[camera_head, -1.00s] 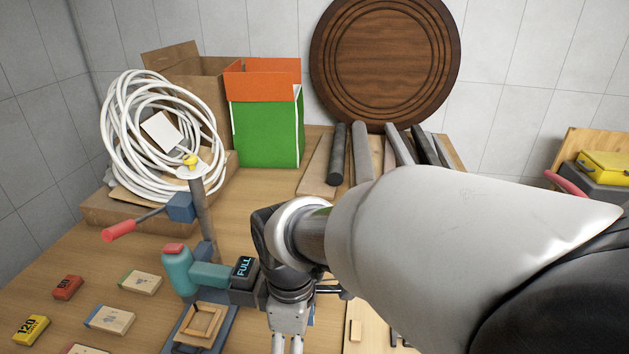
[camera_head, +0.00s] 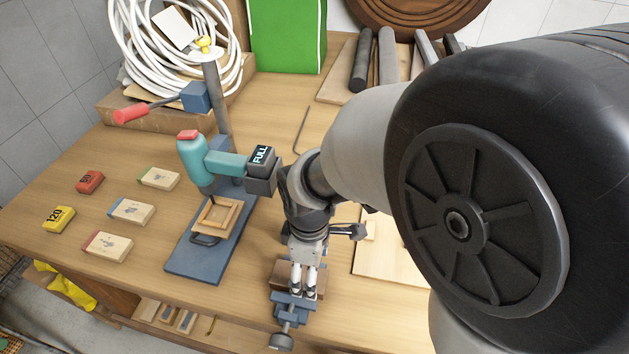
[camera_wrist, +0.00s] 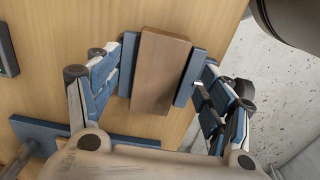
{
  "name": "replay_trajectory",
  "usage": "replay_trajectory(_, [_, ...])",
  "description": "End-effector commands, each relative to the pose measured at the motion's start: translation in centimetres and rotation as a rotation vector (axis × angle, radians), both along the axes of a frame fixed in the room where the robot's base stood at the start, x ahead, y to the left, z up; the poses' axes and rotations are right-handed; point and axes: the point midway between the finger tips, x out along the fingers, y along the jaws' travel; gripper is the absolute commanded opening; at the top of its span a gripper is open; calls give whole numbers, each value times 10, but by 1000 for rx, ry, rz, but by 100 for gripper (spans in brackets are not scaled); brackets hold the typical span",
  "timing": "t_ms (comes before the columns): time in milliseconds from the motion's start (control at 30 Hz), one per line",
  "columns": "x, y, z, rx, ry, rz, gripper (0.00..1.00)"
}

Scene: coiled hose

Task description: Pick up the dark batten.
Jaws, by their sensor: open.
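The dark batten appears to be the brown wooden piece (camera_head: 281,272) near the front edge of the bench, at a blue vise (camera_head: 287,315). In the wrist view the batten (camera_wrist: 160,72) lies lengthwise up the picture, with a blue bar close along each side, seemingly the vise jaws. My gripper (camera_head: 303,288) points down over it in the head view, partly hiding it. In the wrist view my gripper (camera_wrist: 160,85) is open, one finger on each side of the batten. I cannot tell whether the fingers touch it.
The drill stand (camera_head: 207,255) is close to the left, with a small wooden frame (camera_head: 219,217) on its base. A pale board (camera_head: 383,258) lies to the right. The coiled white hose (camera_head: 140,45) is at the back left. Several sanding blocks lie at the left.

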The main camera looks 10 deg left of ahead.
Motion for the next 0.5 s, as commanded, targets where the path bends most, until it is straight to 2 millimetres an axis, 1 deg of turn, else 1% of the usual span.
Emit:
replay_trajectory(33, [-1,1,-13,-1,2,1,73])
replay_trajectory(100, [-2,1,-24,-2,2,0,73])
replay_trajectory(200, [-2,1,-34,-1,1,0,73])
replay_trajectory(433, [-1,1,-33,1,0,0,73])
replay_trajectory(500, [-1,1,-33,1,0,0,69])
